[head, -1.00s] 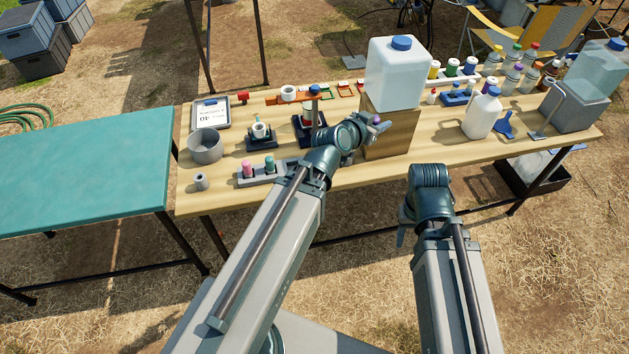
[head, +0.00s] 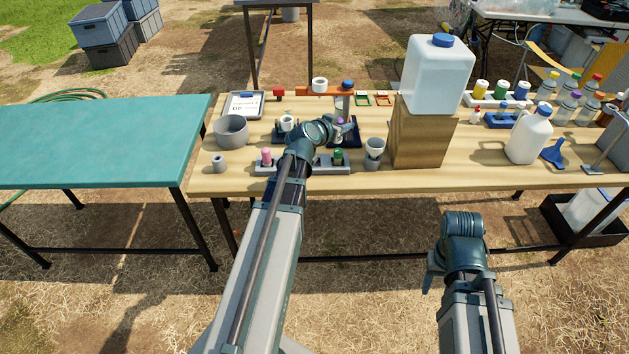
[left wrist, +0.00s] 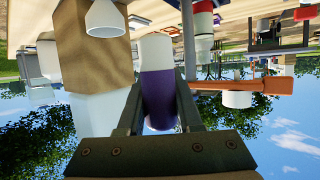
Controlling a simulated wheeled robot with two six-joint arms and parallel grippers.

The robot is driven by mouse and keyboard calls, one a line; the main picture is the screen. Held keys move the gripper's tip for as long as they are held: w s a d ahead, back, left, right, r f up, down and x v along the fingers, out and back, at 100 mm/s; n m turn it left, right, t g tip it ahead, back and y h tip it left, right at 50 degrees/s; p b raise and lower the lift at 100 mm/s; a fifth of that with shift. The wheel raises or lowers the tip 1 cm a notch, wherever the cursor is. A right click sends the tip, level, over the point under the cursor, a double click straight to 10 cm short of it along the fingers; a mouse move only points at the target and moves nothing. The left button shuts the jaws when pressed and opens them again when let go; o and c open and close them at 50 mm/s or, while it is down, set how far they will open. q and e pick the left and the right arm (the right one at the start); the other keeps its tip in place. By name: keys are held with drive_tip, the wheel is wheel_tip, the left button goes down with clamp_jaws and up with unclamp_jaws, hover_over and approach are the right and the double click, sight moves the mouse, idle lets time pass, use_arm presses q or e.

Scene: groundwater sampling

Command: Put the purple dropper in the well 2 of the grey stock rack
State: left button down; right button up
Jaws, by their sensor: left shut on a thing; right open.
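My left gripper (head: 337,124) is shut on the purple dropper (left wrist: 158,95), which fills the space between its fingers in the left wrist view. In the head view only a small purple bit shows, with my wrist covering the rest. The grey stock rack (head: 300,168) lies near the table's front edge, below my left wrist. A pink dropper (head: 266,157) stands toward its left end and a green one (head: 338,157) toward its right end. My left arm hides the rack's middle, so I cannot tell the state of the wells there. My right gripper (head: 432,280) is open, in front of the table.
A grey holder with a white cup (head: 374,150) stands right of the rack. A wooden block (head: 422,140) carries a large white jug (head: 437,75). A grey bowl (head: 231,130) and a small grey cylinder (head: 219,162) stand at the left. Dark stands sit behind my wrist.

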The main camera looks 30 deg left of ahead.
use_arm(q)
drive_tip(key=a+f+y+b, duration=0.15)
drive_tip(key=a+f, duration=0.25)
drive_tip(key=a, duration=0.4)
drive_tip(key=shift+n, duration=0.5)
wheel_tip(320, 180, down, 10)
drive_tip(key=b, duration=1.1)
drive_tip(key=shift+s+r, duration=0.1)
drive_tip(key=shift+r, duration=0.1)
use_arm(e)
wheel_tip(320, 180, down, 14)
drive_tip(key=shift+r, duration=0.15)
use_arm(q)
drive_tip(key=shift+f, duration=0.15)
drive_tip(key=c, duration=0.6)
unclamp_jaws()
use_arm(e)
drive_tip(key=shift+f, duration=0.2)
